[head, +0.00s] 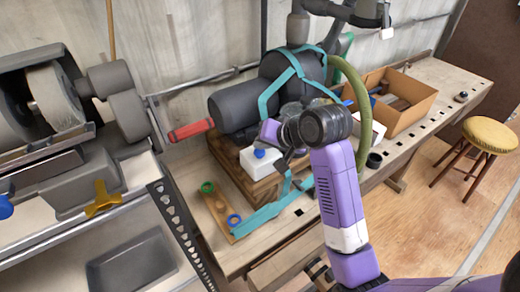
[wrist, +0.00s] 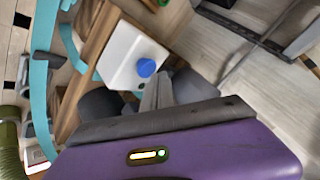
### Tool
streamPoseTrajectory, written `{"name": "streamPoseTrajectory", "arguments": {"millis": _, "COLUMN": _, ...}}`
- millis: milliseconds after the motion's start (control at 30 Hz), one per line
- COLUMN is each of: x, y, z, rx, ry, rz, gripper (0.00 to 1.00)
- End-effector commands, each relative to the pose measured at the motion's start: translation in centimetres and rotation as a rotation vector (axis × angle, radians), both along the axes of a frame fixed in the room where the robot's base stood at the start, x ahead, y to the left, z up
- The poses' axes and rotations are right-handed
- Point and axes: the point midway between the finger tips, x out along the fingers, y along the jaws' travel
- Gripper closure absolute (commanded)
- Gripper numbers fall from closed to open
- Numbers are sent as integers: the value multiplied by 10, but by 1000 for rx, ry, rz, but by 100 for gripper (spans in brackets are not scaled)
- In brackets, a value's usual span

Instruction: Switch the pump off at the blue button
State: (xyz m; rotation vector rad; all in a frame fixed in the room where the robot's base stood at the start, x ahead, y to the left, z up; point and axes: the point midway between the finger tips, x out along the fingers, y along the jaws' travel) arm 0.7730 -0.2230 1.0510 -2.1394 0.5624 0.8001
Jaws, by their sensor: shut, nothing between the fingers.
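The blue button (head: 259,153) is a round knob on a white box (head: 252,168) at the front of the pump's wooden base. In the wrist view the blue button (wrist: 146,67) sits near the edge of the white box (wrist: 120,48). The dark grey pump (head: 238,104) stands behind it, wrapped in a teal strap. My gripper (head: 280,160) is close beside the button, to its right in the head view. In the wrist view my gripper (wrist: 162,80) is shut and empty, its fingertips just below and right of the button. I cannot tell whether they touch it.
A red handle (head: 190,130) sticks out left of the pump. A green hose (head: 357,110) curves down on the right, near my arm. A cardboard box (head: 412,112) stands farther right on the bench. A wooden strip with a green ring (head: 207,187) and a blue ring (head: 234,220) lies in front.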

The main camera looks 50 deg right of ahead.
Motion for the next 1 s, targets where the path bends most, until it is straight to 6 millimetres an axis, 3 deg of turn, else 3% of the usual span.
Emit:
{"name": "streamPoseTrajectory", "arguments": {"millis": 167, "x": 0, "y": 0, "z": 4, "rx": 0, "ry": 0, "rz": 0, "gripper": 100}}
{"name": "streamPoseTrajectory", "arguments": {"millis": 1000, "x": 0, "y": 0, "z": 62, "rx": -1, "ry": 0, "rz": 1, "gripper": 100}}
